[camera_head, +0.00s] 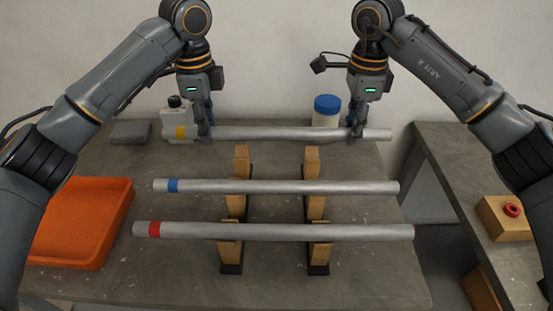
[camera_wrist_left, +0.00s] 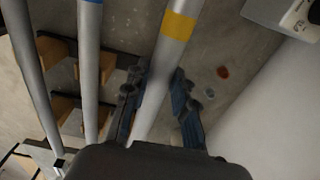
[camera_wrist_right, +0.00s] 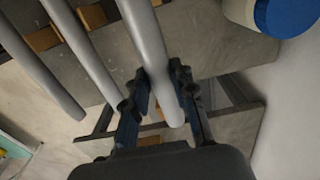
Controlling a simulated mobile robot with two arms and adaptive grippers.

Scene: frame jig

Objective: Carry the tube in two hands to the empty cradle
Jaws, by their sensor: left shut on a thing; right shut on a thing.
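The grey tube with a yellow band (camera_head: 270,133) is held level in both my grippers at the back of the table. My left gripper (camera_head: 204,137) is shut on it just right of the yellow band, which also shows in the left wrist view (camera_wrist_left: 178,25). My right gripper (camera_head: 356,133) is shut on it near its right end. The back pair of wooden cradle blocks (camera_head: 241,153) (camera_head: 312,157) has no tube on it. The blue-banded tube (camera_head: 275,187) and the red-banded tube (camera_head: 275,232) lie across the blocks in front.
An orange tray (camera_head: 122,215) sits at the left. A white bottle (camera_head: 175,103), a grey block (camera_head: 131,132) and a blue-lidded jar (camera_head: 327,110) stand behind. A side table at the right holds a wooden block (camera_head: 497,225) with a red ring (camera_head: 512,210).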

